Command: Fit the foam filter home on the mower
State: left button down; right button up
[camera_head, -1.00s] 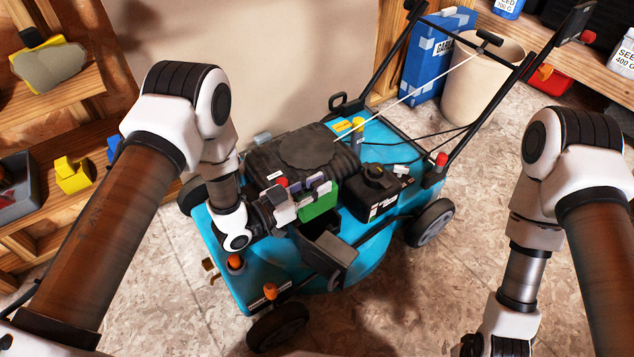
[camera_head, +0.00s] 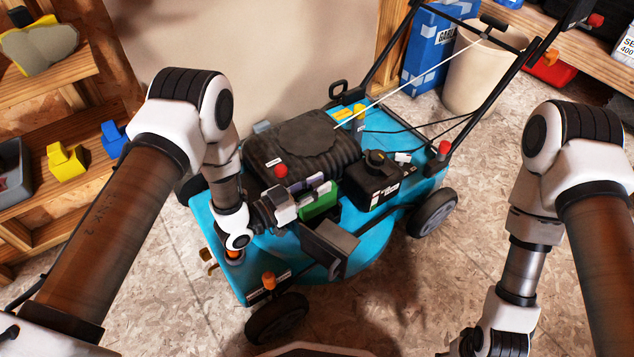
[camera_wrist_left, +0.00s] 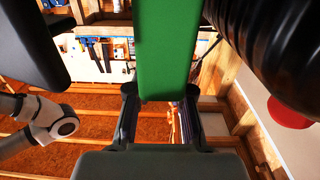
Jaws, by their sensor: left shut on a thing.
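The green foam filter (camera_head: 318,205) is at the side of the mower's engine in the head view. My left gripper (camera_head: 296,203) is shut on it, coming from the left and hiding part of it. In the left wrist view the filter (camera_wrist_left: 167,50) is a green slab rising from between the two fingers. The blue mower (camera_head: 222,268) stands on the floor with its black engine top. A dark grey box-like part (camera_head: 335,242) is just below the filter. I cannot tell whether the filter touches its seat. My right gripper is outside the frame.
A black tank (camera_head: 368,187) is right of the filter. A red knob (camera_head: 281,170) and the black engine cover (camera_head: 310,145) are close to my left gripper. Wooden shelves stand at the left.

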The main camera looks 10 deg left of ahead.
pick_arm(q)
jog(key=shift+f+b, duration=1)
jog(key=shift+f, duration=1.1)
jog(key=c, duration=1)
grip_release()
jog(key=shift+o, duration=0.2)
jog(key=shift+r, duration=0.1)
notch_tip(320, 180, up, 10)
jog(key=shift+f, duration=0.1)
